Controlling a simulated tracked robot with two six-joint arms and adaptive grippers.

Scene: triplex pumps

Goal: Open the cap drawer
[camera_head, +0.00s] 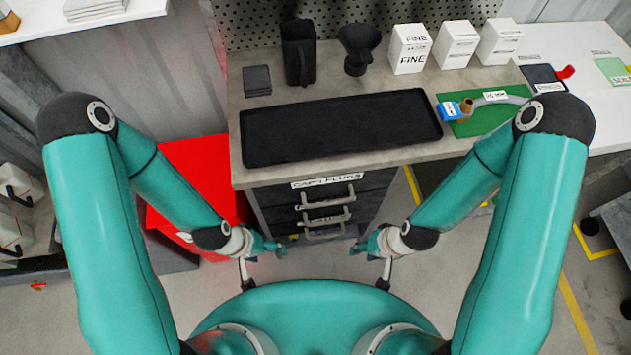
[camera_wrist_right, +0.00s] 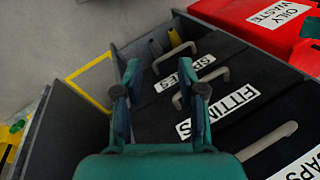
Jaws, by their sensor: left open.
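The cap drawer is the top drawer of a dark cabinet under the workbench, with a white caps and plugs label (camera_head: 327,181) and a grey bar handle (camera_head: 328,197). It looks shut. In the right wrist view, its label (camera_wrist_right: 297,166) and handle (camera_wrist_right: 266,140) are at the lower right. My left gripper (camera_head: 277,246) is open and empty, left of the drawer handles and apart from them. My right gripper (camera_head: 362,246) is right of the handles; in the right wrist view (camera_wrist_right: 160,72) its fingers are apart with nothing between them.
Below are the fittings drawer (camera_wrist_right: 218,112) and the spares drawer (camera_wrist_right: 185,75), each with a bar handle. A red waste bin (camera_head: 190,160) stands left of the cabinet. A black tray (camera_head: 340,153) lies on the bench.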

